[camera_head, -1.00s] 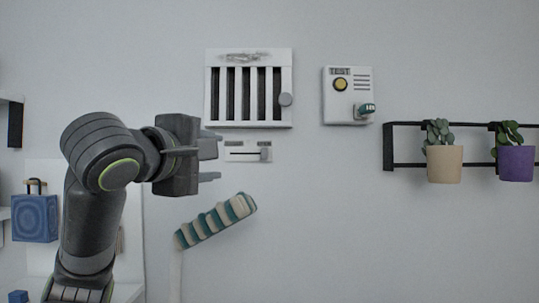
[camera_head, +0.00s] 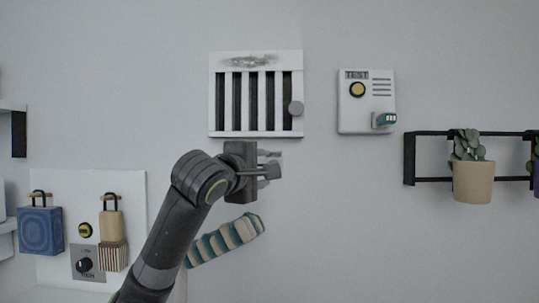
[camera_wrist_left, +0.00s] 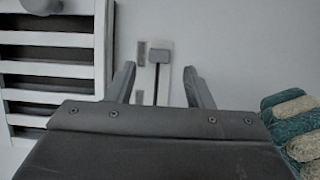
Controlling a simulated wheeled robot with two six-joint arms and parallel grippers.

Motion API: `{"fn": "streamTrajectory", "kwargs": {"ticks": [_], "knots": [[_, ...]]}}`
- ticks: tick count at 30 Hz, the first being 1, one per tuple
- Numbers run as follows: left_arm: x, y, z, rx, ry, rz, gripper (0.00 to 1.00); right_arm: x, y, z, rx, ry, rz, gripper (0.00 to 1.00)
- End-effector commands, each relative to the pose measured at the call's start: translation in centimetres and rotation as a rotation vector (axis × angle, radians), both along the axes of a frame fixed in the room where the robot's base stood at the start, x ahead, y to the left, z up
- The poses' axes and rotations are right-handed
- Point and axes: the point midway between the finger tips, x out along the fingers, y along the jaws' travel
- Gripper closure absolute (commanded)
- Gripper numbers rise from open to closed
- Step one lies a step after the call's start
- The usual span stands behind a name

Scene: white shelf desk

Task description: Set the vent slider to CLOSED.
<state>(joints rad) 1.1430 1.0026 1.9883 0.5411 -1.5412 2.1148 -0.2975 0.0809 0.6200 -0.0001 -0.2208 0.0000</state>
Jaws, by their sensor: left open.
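The vent (camera_head: 256,132) is a white grille with dark slots and a round grey knob on its right side. In the left wrist view, the vent slider is a small pale panel with a dark straight track (camera_wrist_left: 156,90) and a grey block-shaped handle (camera_wrist_left: 160,56) at the track's upper end. Two grey labels beside the track are too small to read. My left gripper (camera_head: 270,164) is open just below the vent and hides the slider panel in the head view. Its fingers (camera_wrist_left: 159,72) appear on either side of the track in the wrist view; contact cannot be told. My right gripper is not in view.
A white box with a yellow button (camera_head: 358,90) and a teal-tipped lever is on the wall to the right. A striped teal and cream roll (camera_head: 228,240) is below my gripper. A plant pot (camera_head: 473,182) hangs on a black rack. Bare wall lies between.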

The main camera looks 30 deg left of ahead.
Motion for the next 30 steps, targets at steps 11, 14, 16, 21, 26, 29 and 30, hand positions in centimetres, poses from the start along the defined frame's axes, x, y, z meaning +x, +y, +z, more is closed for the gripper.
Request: {"fn": "streamTrajectory", "kwargs": {"ticks": [11,14,16,21,26,29,30], "knots": [[4.2,0.7,0.0,0.000,0.001,0.000,0.53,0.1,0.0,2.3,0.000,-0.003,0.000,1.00],[4.4,0.7,0.0,0.000,0.000,0.001,0.53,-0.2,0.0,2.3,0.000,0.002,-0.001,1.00],[4.4,0.7,-0.1,0.001,0.000,0.001,0.53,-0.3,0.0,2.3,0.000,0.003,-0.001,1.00],[4.3,0.7,0.0,0.001,-0.001,0.001,0.59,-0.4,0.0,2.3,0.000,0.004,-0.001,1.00],[4.3,0.7,0.0,0.001,-0.001,0.001,0.80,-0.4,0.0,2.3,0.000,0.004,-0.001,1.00],[4.3,0.7,0.0,0.001,-0.001,0.001,0.93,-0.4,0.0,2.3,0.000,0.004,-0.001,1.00],[4.3,0.7,0.0,0.001,0.000,0.001,0.99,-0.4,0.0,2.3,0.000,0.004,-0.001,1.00]]}}
